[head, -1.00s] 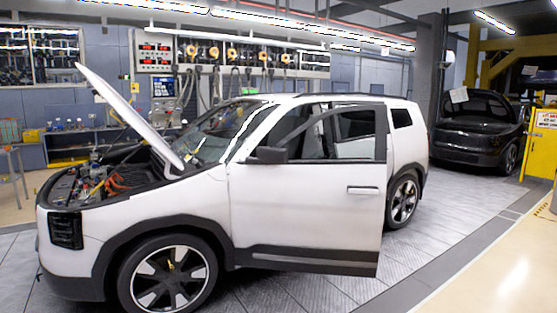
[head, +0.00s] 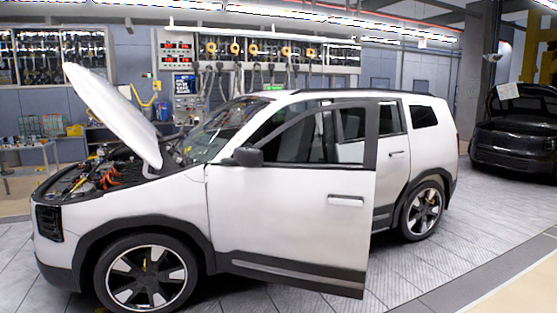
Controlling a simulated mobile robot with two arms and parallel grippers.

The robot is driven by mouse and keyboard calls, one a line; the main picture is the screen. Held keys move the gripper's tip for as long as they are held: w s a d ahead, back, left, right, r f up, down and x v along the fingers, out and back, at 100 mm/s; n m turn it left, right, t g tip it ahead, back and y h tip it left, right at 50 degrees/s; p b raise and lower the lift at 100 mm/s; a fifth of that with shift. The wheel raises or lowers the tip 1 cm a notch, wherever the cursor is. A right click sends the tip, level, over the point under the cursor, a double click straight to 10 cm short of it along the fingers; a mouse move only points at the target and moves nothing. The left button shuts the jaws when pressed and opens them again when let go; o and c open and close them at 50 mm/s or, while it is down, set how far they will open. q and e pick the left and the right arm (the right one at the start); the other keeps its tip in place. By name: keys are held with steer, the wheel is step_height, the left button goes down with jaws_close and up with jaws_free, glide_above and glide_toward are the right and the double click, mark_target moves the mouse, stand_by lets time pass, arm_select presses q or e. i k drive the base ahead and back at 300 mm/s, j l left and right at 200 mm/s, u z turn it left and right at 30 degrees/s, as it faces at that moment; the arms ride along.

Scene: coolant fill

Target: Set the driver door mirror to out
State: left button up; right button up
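The driver door mirror (head: 247,157) is a dark housing at the front edge of the driver door, below the window corner. Its fold position is hard to tell at this size. The driver door (head: 290,215) is white with a dark lower trim and stands swung open from the white car (head: 150,205). The door handle (head: 346,200) is near the door's rear edge. Neither of my grippers shows in the head view.
The car's hood (head: 112,112) is raised over the open engine bay (head: 90,180). A black car (head: 515,130) stands at the right. A workbench (head: 25,150) is at the far left. The tiled floor (head: 400,280) beside the door is clear.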

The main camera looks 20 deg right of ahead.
mark_target(245, 158)
steer(key=i+l, duration=0.45)
steer(key=l, duration=0.15)
steer(key=i+l, duration=0.45)
steer(key=l, duration=0.15)
